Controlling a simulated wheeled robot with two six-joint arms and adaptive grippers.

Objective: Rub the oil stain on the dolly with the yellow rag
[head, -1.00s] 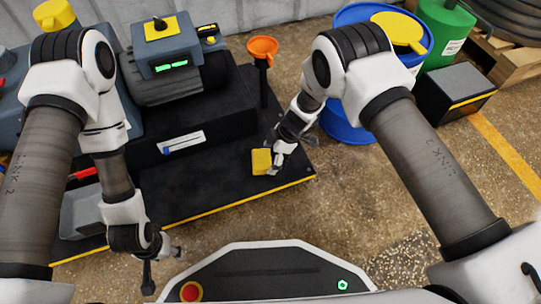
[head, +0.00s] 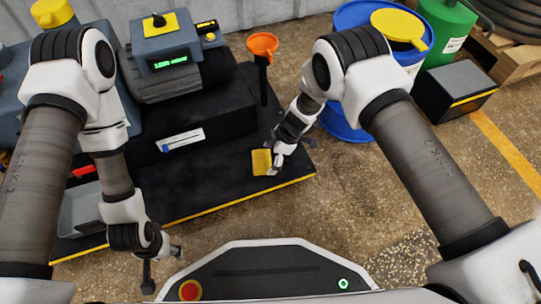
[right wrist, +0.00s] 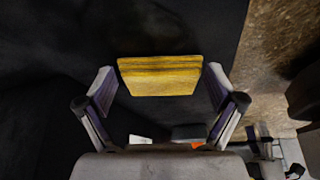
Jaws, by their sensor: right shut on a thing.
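The yellow rag (head: 261,162) is a small folded block held at the front right of the black dolly (head: 215,186). My right gripper (head: 272,163) is shut on it, low over the dolly's top. In the right wrist view the rag (right wrist: 159,76) spans between the fingertips of my right gripper (right wrist: 160,88), over a dark surface. I cannot tell whether the rag touches the dolly. I cannot make out the oil stain on the dark surface. My left gripper (head: 164,268) hangs in front of the dolly's front edge, its fingers spread and empty.
A grey pump unit (head: 165,55) with a green display stands on the dolly. An orange funnel (head: 262,45) rises behind the rag. A blue drum (head: 345,125), a green container (head: 445,35) and a dark box (head: 455,92) stand to the right. The floor at centre right is clear.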

